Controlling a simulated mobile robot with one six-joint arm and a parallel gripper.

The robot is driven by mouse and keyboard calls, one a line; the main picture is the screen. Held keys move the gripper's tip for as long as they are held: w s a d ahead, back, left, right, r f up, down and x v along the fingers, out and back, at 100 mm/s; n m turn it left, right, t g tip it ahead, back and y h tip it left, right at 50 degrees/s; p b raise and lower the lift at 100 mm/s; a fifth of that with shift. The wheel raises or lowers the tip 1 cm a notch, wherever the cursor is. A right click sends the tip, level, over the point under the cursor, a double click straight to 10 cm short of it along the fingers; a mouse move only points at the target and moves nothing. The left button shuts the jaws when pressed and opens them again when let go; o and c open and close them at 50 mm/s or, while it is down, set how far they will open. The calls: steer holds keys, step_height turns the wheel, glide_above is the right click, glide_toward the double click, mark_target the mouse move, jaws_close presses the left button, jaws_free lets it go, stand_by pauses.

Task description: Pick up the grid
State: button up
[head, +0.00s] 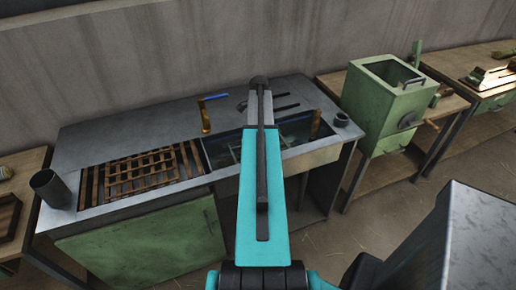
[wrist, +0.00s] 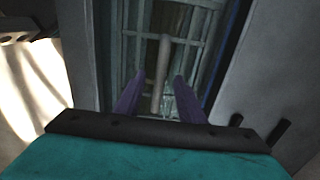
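In the wrist view my gripper (wrist: 159,78) is open, with two purple fingers apart, pointing down into the basin. A metal grid (wrist: 190,42) of thin bars shows below in the basin. A pale grey upright rod or handle (wrist: 164,58) appears between the fingers; I cannot tell whether they touch it. In the head view my arm covers the middle of the basin (head: 317,158) and the fingers are hidden; parts of a metal frame (head: 286,144) show inside it. A wooden lattice (head: 125,178) lies over dark slats on the bench, left of the basin.
The grey bench (head: 120,132) carries a dark cup (head: 50,188) at left, a blue-handled tap (head: 206,115) behind, and a small dark ring (head: 341,119) at right. A green box machine (head: 380,105) stands to the right. The basin's walls are close around the fingers.

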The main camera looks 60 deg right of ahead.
steer(key=shift+f, duration=1)
jaws_close()
steer(key=shift+r, duration=0.1)
stand_by(1.0)
